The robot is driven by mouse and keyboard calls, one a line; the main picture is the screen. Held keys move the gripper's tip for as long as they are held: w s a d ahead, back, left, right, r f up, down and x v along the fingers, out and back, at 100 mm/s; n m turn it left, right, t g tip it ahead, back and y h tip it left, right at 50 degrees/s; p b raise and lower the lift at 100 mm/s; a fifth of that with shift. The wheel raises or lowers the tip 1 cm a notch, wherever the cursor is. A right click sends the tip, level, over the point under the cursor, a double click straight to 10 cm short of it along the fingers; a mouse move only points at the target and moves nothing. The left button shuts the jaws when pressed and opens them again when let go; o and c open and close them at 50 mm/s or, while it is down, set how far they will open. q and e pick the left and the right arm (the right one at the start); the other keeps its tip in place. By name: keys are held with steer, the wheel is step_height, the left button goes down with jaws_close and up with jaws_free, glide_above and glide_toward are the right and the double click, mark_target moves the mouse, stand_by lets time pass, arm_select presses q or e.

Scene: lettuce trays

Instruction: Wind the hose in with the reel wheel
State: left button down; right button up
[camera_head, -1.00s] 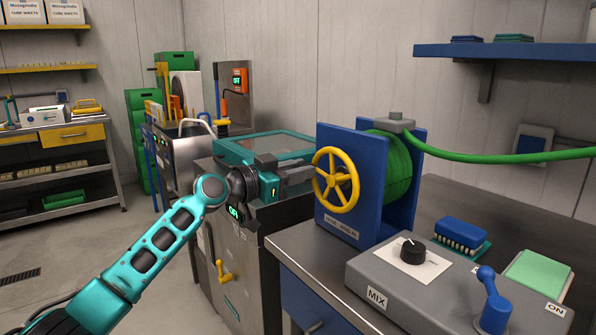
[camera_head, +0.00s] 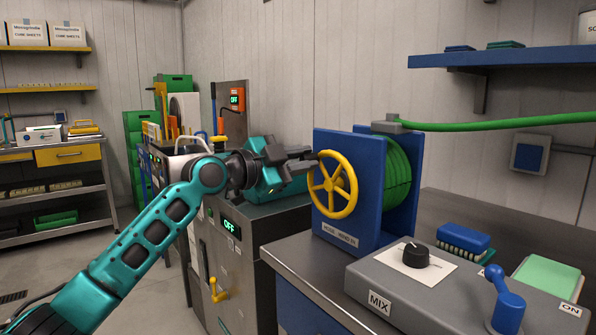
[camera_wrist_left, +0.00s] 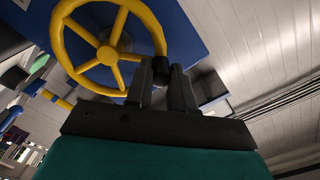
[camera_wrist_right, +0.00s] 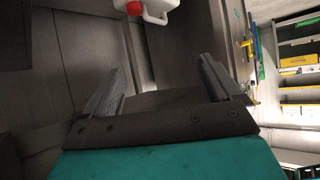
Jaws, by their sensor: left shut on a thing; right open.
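The yellow reel wheel (camera_head: 332,185) is on the left face of the blue hose reel (camera_head: 368,195). Green hose (camera_head: 398,185) is wound on the drum, and a green length (camera_head: 500,123) runs off to the right through a grey guide. My left gripper (camera_head: 313,160) is at the wheel's upper left rim. In the left wrist view, the wheel (camera_wrist_left: 107,54) shows close up, and my left gripper (camera_wrist_left: 166,75) is shut on its dark handle knob (camera_wrist_left: 158,66). My right gripper (camera_wrist_right: 158,72) is open and empty in the right wrist view, pointing at grey cabinet panels.
The reel stands on a metal bench with a grey MIX control box (camera_head: 440,290), a blue lever (camera_head: 507,300) and a blue brush (camera_head: 464,241). A steel machine (camera_head: 240,260) stands left of the bench. A blue shelf (camera_head: 515,56) hangs at the upper right.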

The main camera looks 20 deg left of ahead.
mark_target(330, 154)
arm_select(q)
steer(key=m, duration=0.1)
steer(key=s+d+r+m+p, duration=0.1)
steer(key=m, duration=0.1)
steer(key=d+m, duration=0.1)
steer(key=m, duration=0.1)
steer(key=shift+s+r, duration=0.2)
steer(key=shift+s, duration=0.1)
steer(key=shift+s+d+m+p, duration=0.1)
steer(key=shift+d+m+p, duration=0.1)
steer(key=shift+m+p, duration=0.25)
steer(key=shift+s+d+m, duration=0.25)
steer(key=shift+d+m, duration=0.05)
steer(key=shift+m, duration=0.45)
steer(key=shift+s+d+m+p, duration=0.1)
steer(key=shift+m+p, duration=0.2)
steer(key=shift+p, duration=0.05)
arm_select(e)
steer(key=shift+s+d+r, duration=0.2)
steer(key=shift+d+r, duration=0.1)
steer(key=shift+r, duration=0.25)
arm_select(q)
steer(key=shift+f, duration=0.1)
steer(key=shift+d, duration=0.1)
arm_select(e)
steer(key=shift+r, duration=0.1)
